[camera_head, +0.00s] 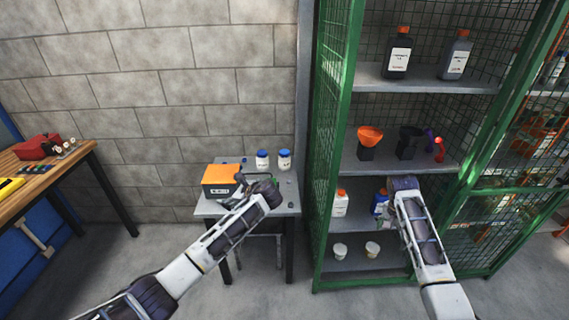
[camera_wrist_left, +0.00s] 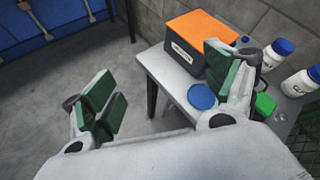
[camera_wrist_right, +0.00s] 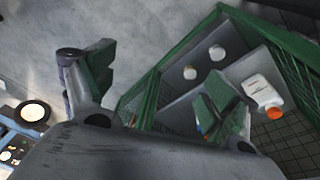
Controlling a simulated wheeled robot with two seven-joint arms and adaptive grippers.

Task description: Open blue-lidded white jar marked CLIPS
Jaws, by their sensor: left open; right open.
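Two white jars with blue lids stand upright side by side at the back right of the small grey table: the left jar (camera_head: 262,161) and the right jar (camera_head: 284,161). They also show at the right edge of the left wrist view, the left jar (camera_wrist_left: 269,56) and the right jar (camera_wrist_left: 301,82). Both lids sit on them. Their labels are too small to read, so I cannot tell which is CLIPS. My left gripper (camera_head: 258,188) is open and empty near the table's front, apart from both jars. My right gripper (camera_wrist_right: 158,86) is open and empty by the green cage shelves.
An orange-topped box (camera_head: 221,180) stands on the table's left. A flat blue disc (camera_wrist_left: 201,97) and a green object (camera_wrist_left: 265,104) lie near my left gripper. The green cage (camera_head: 322,170) holds bottles, funnels and tubs. A wooden workbench (camera_head: 40,165) is at far left.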

